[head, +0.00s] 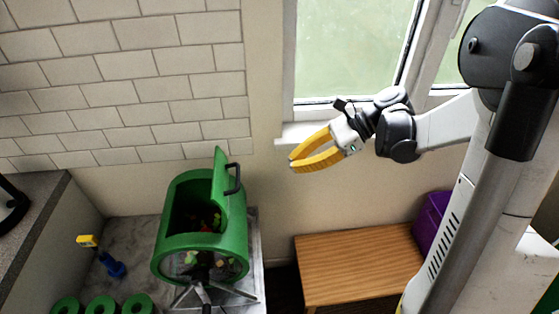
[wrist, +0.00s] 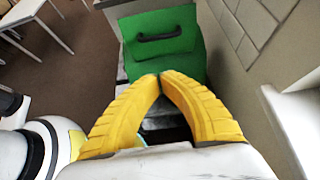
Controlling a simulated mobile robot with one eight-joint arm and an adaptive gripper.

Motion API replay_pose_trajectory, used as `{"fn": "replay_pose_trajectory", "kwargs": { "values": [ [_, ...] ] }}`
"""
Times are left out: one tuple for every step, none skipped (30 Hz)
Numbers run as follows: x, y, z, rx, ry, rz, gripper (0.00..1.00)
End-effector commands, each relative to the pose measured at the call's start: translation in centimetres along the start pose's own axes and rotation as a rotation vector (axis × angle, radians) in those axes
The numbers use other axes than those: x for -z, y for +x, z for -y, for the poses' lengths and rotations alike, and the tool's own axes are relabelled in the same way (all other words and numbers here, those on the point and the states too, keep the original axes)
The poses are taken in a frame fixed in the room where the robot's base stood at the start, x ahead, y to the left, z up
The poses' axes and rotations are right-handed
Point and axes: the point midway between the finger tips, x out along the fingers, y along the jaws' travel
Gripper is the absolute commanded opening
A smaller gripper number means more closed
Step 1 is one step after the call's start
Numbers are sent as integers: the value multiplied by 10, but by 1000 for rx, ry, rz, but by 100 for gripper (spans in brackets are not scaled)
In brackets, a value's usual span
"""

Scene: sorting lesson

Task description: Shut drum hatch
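The green drum (head: 172,225) lies on its side on a stand at the lower left of the head view. Its hatch (head: 219,174) stands up, open, at the right edge of the opening, with a black handle (head: 234,180) on its right face. Small coloured pieces show inside. My gripper (head: 291,164) is up and to the right of the drum, apart from it. In the wrist view its yellow fingertips (wrist: 160,77) meet with nothing between them. The green hatch (wrist: 180,18) and its handle (wrist: 160,35) show beyond the fingertips.
A wooden table (head: 358,264) stands right of the drum, with a purple box (head: 433,218) behind its right end. Several green rings (head: 103,304) and a blue and yellow item (head: 112,264) lie left of the drum. A window sill (head: 303,132) is behind my gripper.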

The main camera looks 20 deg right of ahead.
Motion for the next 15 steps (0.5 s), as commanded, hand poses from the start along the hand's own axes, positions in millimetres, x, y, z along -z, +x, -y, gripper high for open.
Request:
{"fn": "replay_pose_trajectory", "kwargs": {
  "values": [
    [2,10,0,-1,-2,-1,0],
    [2,16,-1,-2,-3,-1,0],
    [2,24,-1,-3,-3,-1,0],
    [3,31,-1,-2,-3,-2,0],
    [3,38,-1,-3,-4,-2,0],
    [3,47,-1,-3,-4,-2,0],
    [3,54,-1,-3,-4,-2,0],
    [3,60,-1,-3,-4,-2,0],
    [3,69,-1,-3,-4,-2,0],
    [3,75,-1,-2,-5,-2,0],
    [3,81,-1,-2,-4,-2,0],
    [3,89,-1,-3,-4,-2,0],
    [1,93,-1,-2,-4,-2,0],
    [-5,96,-1,-2,-5,-2,0],
    [-10,100,-1,-3,-5,-2,0]
  ]
}}
